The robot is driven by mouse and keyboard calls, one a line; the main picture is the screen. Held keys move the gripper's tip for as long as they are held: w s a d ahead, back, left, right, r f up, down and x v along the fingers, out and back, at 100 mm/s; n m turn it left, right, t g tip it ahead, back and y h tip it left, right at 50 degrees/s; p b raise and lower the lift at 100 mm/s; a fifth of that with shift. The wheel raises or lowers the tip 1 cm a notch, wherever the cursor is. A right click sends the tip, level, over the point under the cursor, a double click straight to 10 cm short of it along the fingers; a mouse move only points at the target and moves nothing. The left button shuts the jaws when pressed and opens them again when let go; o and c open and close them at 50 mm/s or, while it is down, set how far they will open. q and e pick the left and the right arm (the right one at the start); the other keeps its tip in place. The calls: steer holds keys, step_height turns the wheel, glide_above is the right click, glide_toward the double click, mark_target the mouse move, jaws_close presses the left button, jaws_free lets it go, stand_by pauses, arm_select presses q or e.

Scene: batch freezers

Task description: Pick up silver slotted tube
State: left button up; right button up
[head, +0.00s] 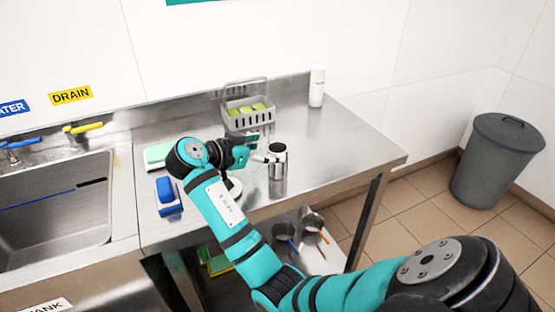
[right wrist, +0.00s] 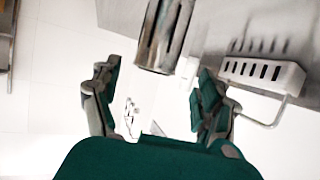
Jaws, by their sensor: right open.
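The silver slotted tube (head: 277,166) stands upright on the steel counter, near its front edge. In the right wrist view the tube (right wrist: 166,36) shows at the top centre, cut off by the frame edge, with dark slots in its side. My right gripper (head: 260,151) is just left of the tube in the head view. In the right wrist view its fingers (right wrist: 157,82) are spread apart with nothing held between them. The tube lies ahead of the gap between them. My left gripper is not in view.
A grey basket (head: 232,122) with green items stands behind the tube, and a white bottle (head: 317,87) at the back right. A blue brush (head: 167,196) and a green-and-white sponge (head: 158,154) lie left. The sink (head: 50,215) is further left. Counter right of the tube is clear.

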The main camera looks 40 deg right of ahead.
mark_target(273, 151)
steer(key=x, duration=0.3)
steer(key=p+x, duration=0.1)
steer(key=shift+s+d+f, duration=0.15)
steer(key=shift+s+d, duration=0.15)
steer(key=shift+d, duration=0.05)
steer(key=shift+a, duration=0.1)
steer(key=c, duration=1.3)
